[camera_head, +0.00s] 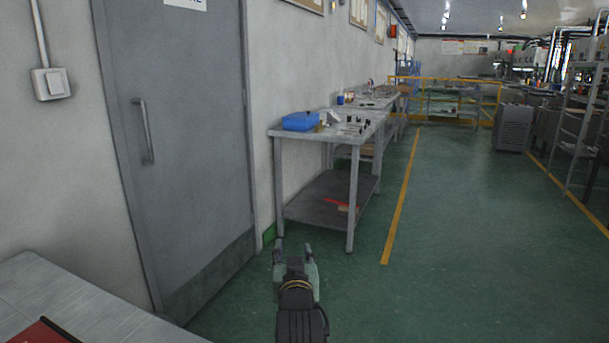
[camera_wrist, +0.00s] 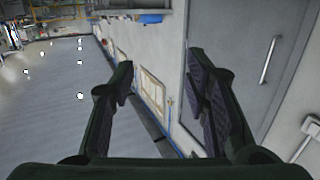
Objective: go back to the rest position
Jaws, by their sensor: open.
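My gripper (camera_head: 293,250) is in the lower middle of the head view, in front of the open floor and short of the workbench. In the wrist view my gripper (camera_wrist: 160,100) has its two dark fingers spread wide apart, with nothing between them. Through the gap the wrist view shows the pale wall and part of the ceiling, tilted.
A grey door (camera_head: 180,140) stands at left, also seen in the wrist view (camera_wrist: 235,75). A metal workbench (camera_head: 325,133) with a blue box (camera_head: 301,121) is along the wall. A grey table (camera_head: 70,300) is at lower left. The green floor (camera_head: 460,220) at right is clear.

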